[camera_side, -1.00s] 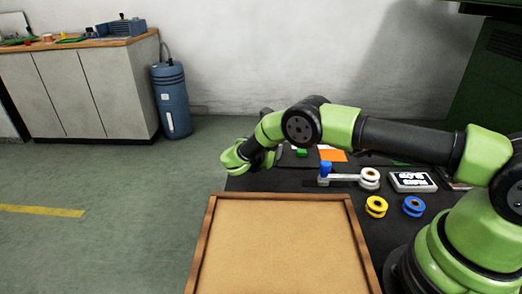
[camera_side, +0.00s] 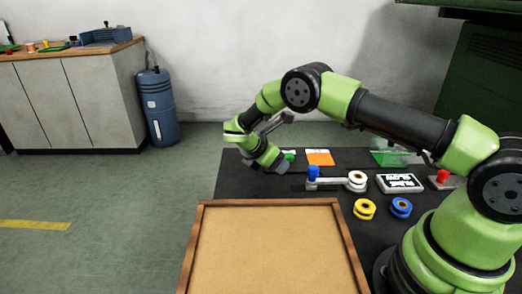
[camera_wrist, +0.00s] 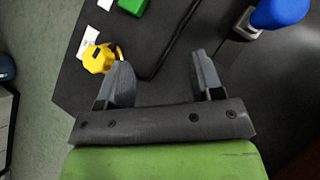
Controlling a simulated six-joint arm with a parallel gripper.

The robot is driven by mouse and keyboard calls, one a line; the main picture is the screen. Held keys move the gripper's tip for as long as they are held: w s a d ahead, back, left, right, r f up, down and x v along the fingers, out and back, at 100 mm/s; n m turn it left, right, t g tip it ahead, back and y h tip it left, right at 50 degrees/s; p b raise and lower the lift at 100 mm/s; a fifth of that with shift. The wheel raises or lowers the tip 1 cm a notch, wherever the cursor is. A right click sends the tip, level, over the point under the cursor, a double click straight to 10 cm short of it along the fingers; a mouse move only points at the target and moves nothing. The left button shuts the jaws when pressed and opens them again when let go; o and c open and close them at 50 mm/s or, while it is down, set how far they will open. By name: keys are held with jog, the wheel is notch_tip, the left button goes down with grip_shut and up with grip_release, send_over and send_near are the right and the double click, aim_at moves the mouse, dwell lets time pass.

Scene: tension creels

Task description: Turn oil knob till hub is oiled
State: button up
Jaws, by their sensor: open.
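A blue knob (camera_side: 313,172) stands at the left end of a pale bar on the dark bench; it also shows at the top right of the wrist view (camera_wrist: 280,12). A white spool-like hub (camera_side: 357,179) with an orange-brown centre sits at the bar's other end. A red knob (camera_side: 442,175) stands farther right, partly behind my arm. I cannot tell which knob is the oil knob, or whether the hub carries oil. My gripper (camera_wrist: 160,75) is open and empty, pointing down over the bench's left end, left of the blue knob and apart from it.
A yellow piece (camera_wrist: 98,57) lies near my left finger, with a green block (camera_side: 289,155) beyond. Yellow (camera_side: 364,209) and blue (camera_side: 400,207) spools stand before a lettered panel (camera_side: 399,183). A wood-framed tray (camera_side: 197,250) is empty in front.

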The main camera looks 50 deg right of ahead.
jog(key=m+y, duration=0.1)
jog(key=d+m+y, duration=0.1)
jog(key=shift+s+r+m+g+y, duration=0.1)
jog(key=shift+s+m+g+y, duration=0.2)
jog(key=shift+s+g+y, duration=0.1)
jog(key=shift+d+r+m+y, duration=0.15)
jog(key=shift+m+y, duration=0.3)
jog(key=shift+y, duration=0.05)
jog(key=shift+d+r+m+y, duration=0.1)
jog(key=shift+r+m+y, duration=0.05)
jog(key=shift+m+y, duration=0.35)
jog(key=w+d+r+m+t+y, duration=0.4)
jog(key=r+m+t+y, duration=0.1)
jog(key=r+m, duration=0.25)
jog(key=x, duration=1)
jog(key=shift+w+a+f, duration=0.15)
jog(key=shift+w+f, duration=0.05)
jog(key=shift+w, duration=0.1)
jog(key=c, duration=0.9)
